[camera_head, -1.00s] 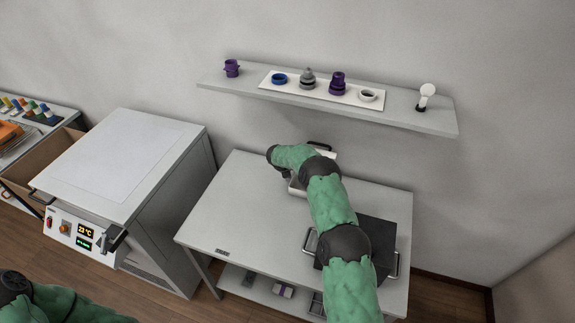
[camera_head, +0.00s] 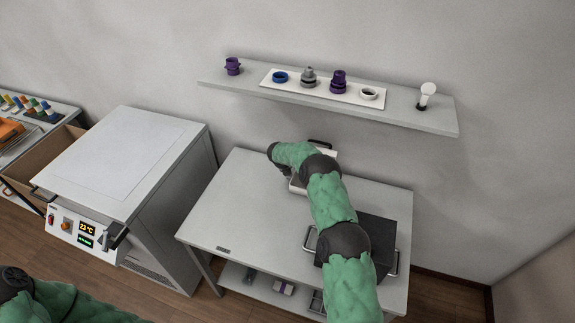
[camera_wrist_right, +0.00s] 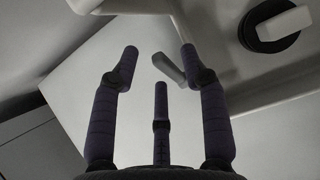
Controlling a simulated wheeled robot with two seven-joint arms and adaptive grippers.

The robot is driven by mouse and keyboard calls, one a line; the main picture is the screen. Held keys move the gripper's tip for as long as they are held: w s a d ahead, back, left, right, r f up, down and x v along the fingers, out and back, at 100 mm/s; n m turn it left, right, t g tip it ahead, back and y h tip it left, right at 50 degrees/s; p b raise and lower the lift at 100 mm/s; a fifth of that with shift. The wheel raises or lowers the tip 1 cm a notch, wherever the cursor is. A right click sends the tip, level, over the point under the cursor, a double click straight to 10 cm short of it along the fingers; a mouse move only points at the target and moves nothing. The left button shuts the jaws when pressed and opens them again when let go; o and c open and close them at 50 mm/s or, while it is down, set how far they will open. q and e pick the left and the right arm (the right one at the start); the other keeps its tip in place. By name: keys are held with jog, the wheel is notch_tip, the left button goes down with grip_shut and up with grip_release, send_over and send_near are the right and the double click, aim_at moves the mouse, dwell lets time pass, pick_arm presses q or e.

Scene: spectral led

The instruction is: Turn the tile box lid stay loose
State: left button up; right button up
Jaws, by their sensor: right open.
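A pale box (camera_head: 297,187) stands at the back of the white table, largely hidden behind my right arm. A dark handle (camera_head: 320,143) shows at its far side. In the right wrist view, my right gripper (camera_wrist_right: 160,62) is open, its three dark fingers spread. A pale lever-like piece (camera_wrist_right: 168,68) lies between and beyond the fingertips; I cannot tell whether they touch it. A dark round knob (camera_wrist_right: 270,27) with a pale bar is at the upper right. I cannot identify the lid stay for certain. My left gripper is out of view; only its arm shows at the lower left.
A black box (camera_head: 372,240) with metal handles stands at the table's right front. The table's left half (camera_head: 225,205) is clear. A wall shelf (camera_head: 430,112) with several small parts hangs above. A white kiln-like cabinet (camera_head: 130,165) with a lit panel stands at left.

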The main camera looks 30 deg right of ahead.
jog(key=v, duration=1.2)
jog(key=shift+a+f, duration=0.1)
jog(key=shift+f, duration=0.05)
dwell(0.4)
